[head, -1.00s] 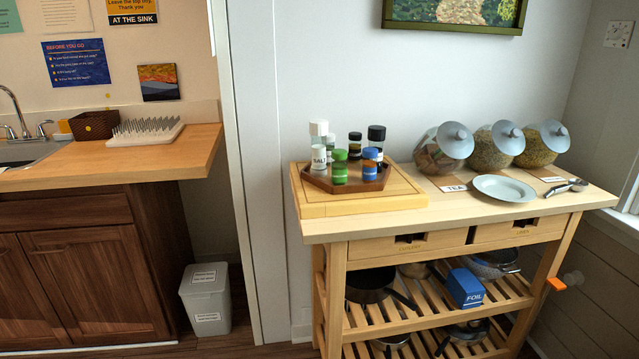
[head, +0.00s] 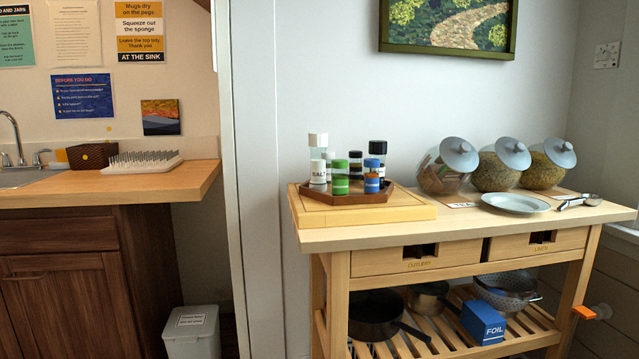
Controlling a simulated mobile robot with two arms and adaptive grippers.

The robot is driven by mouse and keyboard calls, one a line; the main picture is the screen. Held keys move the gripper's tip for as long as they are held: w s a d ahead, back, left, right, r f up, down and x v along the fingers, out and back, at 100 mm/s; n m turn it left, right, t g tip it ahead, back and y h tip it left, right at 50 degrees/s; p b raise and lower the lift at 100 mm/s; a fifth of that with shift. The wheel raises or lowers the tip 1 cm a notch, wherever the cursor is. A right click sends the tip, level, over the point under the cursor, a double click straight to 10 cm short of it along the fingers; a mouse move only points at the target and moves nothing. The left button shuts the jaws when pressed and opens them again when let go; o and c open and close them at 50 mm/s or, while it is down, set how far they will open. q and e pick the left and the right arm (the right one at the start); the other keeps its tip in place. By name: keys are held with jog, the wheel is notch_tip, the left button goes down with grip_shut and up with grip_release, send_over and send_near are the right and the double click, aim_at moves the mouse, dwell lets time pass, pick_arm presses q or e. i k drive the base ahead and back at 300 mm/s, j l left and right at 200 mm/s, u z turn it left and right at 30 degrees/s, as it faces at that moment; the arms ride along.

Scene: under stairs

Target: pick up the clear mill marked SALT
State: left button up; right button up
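The clear mill marked SALT (head: 318,172) stands upright at the left of a dark wooden tray (head: 345,199), with a white cap and a white label. A taller mill with a pale top stands right behind it and partly overlaps it. The tray rests on a wooden board (head: 413,211) on the cart. Neither of my grippers is in view.
The wooden cart (head: 470,231) also bears a grey plate (head: 515,202), metal scoops (head: 578,201) and three lidded glass jars (head: 494,168) to the right. A wall edge (head: 228,180) separates it from the sink counter (head: 120,183). A white bin (head: 192,332) stands on the floor.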

aim_at(318, 154)
jog(key=i+l+u, duration=0.1)
jog(key=l, duration=0.2)
jog(key=i+l+u, duration=0.2)
jog(key=i+l, duration=0.15)
jog(key=l, duration=0.3)
jog(key=i+l+u, duration=0.1)
jog(key=l, duration=0.25)
jog(key=i+l+u, duration=0.1)
jog(key=l, duration=0.2)
jog(key=l+z, duration=0.1)
